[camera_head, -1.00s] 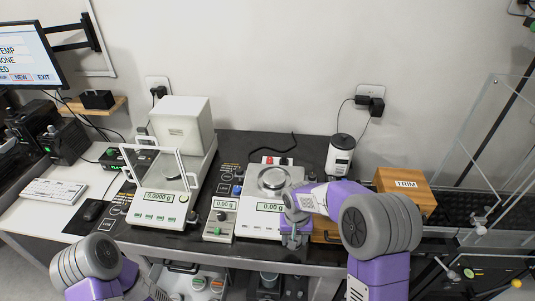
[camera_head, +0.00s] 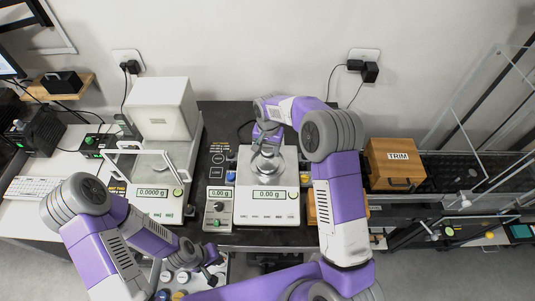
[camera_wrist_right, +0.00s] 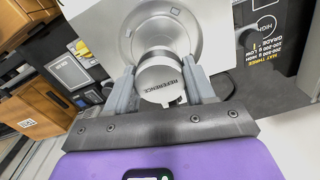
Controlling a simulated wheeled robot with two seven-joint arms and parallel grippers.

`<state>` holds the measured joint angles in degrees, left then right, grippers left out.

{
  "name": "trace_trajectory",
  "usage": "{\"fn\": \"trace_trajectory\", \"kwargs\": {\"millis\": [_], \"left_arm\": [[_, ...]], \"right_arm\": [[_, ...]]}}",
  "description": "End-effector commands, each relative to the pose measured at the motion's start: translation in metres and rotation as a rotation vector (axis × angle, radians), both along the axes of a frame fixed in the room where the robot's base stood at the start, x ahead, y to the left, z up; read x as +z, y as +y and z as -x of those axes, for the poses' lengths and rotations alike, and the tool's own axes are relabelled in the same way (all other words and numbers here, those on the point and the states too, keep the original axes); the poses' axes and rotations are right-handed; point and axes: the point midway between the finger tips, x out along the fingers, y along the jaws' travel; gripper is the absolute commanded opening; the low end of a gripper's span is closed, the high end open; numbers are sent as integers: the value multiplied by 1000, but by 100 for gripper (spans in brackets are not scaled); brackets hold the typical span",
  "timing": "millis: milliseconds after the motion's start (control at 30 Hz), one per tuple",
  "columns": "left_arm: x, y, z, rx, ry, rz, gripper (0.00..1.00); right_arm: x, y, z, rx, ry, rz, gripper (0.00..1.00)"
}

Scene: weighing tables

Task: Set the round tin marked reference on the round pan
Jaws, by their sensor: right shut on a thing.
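The round tin marked REFERENCE (camera_wrist_right: 160,82) is silver, with its label readable in the right wrist view. My right gripper (camera_wrist_right: 160,90) is shut on it, one finger on each side. The round pan (camera_head: 267,168) is the metal disc on the white balance; it also shows behind the tin in the right wrist view (camera_wrist_right: 165,32). In the head view my right gripper (camera_head: 266,146) is over the pan's back part, hiding the tin there. I cannot tell whether tin and pan touch. My left gripper (camera_head: 211,267) is low in front of the table; its jaws are unclear.
The balance display (camera_head: 268,195) reads 0.00 g. A small control box (camera_head: 218,207) stands left of it. Further left is a glass-shielded balance (camera_head: 155,190) reading 0.0000 g. A wooden TRIM box (camera_head: 396,165) stands to the right.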

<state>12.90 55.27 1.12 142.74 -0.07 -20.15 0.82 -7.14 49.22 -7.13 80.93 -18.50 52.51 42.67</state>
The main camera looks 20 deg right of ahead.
Motion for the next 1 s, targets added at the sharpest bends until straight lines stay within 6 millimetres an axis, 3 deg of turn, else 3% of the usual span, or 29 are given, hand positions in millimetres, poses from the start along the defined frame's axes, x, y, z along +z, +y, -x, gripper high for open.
{"fn": "trace_trajectory", "kwargs": {"millis": [400, 767, 800, 933, 1000], "left_arm": [[1, 0, 0, 0, -1, 0, 0], [-3, 0, 0, -1, -1, 0, 0], [-3, 0, 0, 0, -1, 0, 0], [-2, 0, 0, 0, -1, 0, 0], [-2, 0, 0, 0, -1, 0, 0]], "right_arm": [[-43, 0, 0, 0, -1, 0, 23], [-48, 0, 0, 1, -2, 0, 23], [-47, 0, 0, 1, -2, 0, 58], [-46, 0, 0, 1, -2, 0, 78], [-46, 0, 0, 1, -2, 0, 79]]}}
